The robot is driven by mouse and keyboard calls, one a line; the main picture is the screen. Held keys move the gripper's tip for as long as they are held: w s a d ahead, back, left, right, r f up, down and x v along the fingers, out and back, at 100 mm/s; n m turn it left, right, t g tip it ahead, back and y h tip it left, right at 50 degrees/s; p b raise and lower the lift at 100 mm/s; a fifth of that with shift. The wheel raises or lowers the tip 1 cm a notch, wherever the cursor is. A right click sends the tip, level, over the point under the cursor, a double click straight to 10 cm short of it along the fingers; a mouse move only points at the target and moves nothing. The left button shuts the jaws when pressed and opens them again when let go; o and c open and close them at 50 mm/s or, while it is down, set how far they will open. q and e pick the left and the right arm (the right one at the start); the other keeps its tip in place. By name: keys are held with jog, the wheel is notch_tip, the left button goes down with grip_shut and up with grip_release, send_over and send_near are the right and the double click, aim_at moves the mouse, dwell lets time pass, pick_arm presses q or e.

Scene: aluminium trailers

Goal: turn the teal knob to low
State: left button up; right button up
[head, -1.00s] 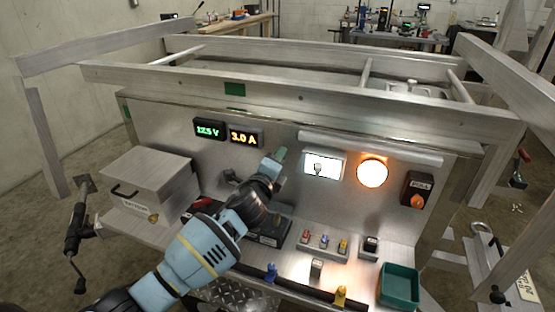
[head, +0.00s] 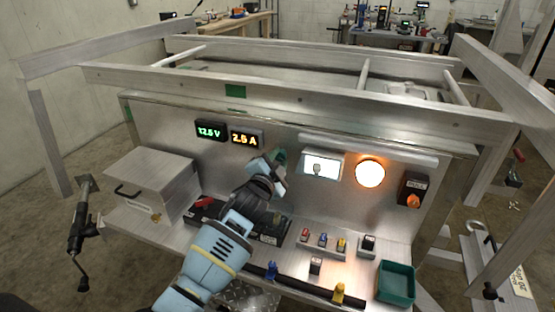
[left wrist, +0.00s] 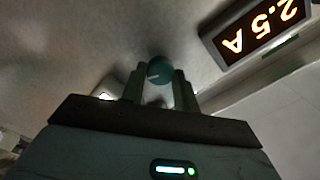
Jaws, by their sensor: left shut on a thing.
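The teal knob (left wrist: 160,69) sits on the metal panel, between the two fingers of my left gripper (left wrist: 158,88) in the left wrist view. The fingers are shut on its sides. A pale pointer mark shows on its face; no scale around it can be read. In the head view my left gripper (head: 275,160) reaches up to the panel below and right of the amber display, largely covering the knob. The amber display (head: 245,138) reads 2.5 A. My right gripper is not in view.
A green display (head: 210,130) reads 12.5 V. A lit white gauge (head: 321,165), a glowing round lamp (head: 369,173) and an orange pull switch (head: 413,190) are farther right. The shelf below holds small switches (head: 323,240) and a green bin (head: 396,284).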

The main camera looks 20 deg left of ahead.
pick_arm(q)
jog(key=n+p, duration=0.1)
jog(key=n, duration=0.5)
jog(key=shift+r, duration=0.2)
jog(key=n+p, duration=0.1)
jog(key=n, duration=0.5)
jog(key=shift+n, duration=0.4)
jog(key=n+p, duration=0.1)
jog(key=n, duration=0.4)
jog(key=shift+a+f, duration=0.1)
jog(key=n, duration=0.5)
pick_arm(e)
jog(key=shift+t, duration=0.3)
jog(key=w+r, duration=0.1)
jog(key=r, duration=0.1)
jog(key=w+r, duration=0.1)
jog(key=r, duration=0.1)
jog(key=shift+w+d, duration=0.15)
pick_arm(q)
jog(key=o, duration=1)
jog(key=shift+f, duration=0.1)
jog(key=shift+s, duration=0.1)
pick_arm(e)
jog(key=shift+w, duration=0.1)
